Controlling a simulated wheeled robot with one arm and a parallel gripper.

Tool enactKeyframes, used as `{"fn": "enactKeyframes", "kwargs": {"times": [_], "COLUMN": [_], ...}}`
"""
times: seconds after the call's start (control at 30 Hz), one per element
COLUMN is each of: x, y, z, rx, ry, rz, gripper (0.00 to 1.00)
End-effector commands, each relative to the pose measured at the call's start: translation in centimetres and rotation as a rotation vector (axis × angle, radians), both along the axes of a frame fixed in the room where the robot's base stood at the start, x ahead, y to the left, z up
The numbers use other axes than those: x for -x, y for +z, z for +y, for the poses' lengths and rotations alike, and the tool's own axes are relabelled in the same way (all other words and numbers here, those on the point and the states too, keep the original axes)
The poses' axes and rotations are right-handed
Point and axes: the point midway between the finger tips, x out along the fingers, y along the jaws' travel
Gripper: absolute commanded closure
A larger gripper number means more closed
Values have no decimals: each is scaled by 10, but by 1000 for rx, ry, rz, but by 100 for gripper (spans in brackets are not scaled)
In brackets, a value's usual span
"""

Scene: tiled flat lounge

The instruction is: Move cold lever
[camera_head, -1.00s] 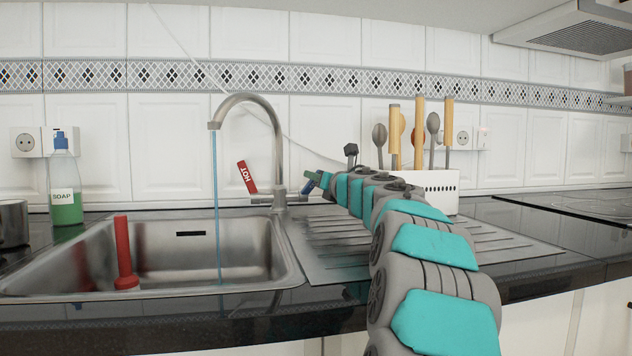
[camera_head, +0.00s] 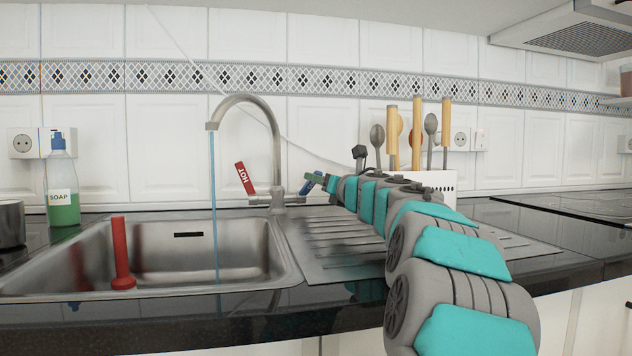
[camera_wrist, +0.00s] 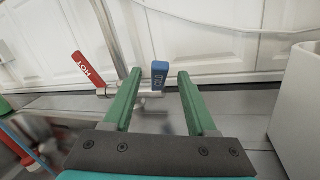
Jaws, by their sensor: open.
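The blue cold lever (camera_wrist: 159,75) stands upright on the right side of the faucet base. In the wrist view it lies between and just beyond the tips of my gripper (camera_wrist: 157,76), whose green fingers are open and apart from it. In the head view the cold lever (camera_head: 307,185) is partly covered by my gripper (camera_head: 320,178), which comes in from the right. The red hot lever (camera_head: 245,178) on the left side tilts up and left; it also shows in the wrist view (camera_wrist: 88,70). Water runs from the curved faucet (camera_head: 277,140) into the sink.
A steel sink (camera_head: 285,262) holds a red plunger-like object (camera_head: 121,250). A soap bottle (camera_head: 62,190) and a pot (camera_head: 10,222) are at the left. The tiled wall is close behind the faucet.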

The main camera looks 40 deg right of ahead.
Motion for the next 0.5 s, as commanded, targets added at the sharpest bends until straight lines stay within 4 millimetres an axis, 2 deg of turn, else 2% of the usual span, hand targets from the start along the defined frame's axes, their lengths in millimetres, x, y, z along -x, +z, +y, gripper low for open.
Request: {"fn": "enactKeyframes", "kwargs": {"times": [0.2,0.5], "x": [28,38], "y": [-1,-4], "z": [7,9], "rx": [2,0], "ry": [-3,-2], "rz": [-1,1], "gripper": [43,43]}}
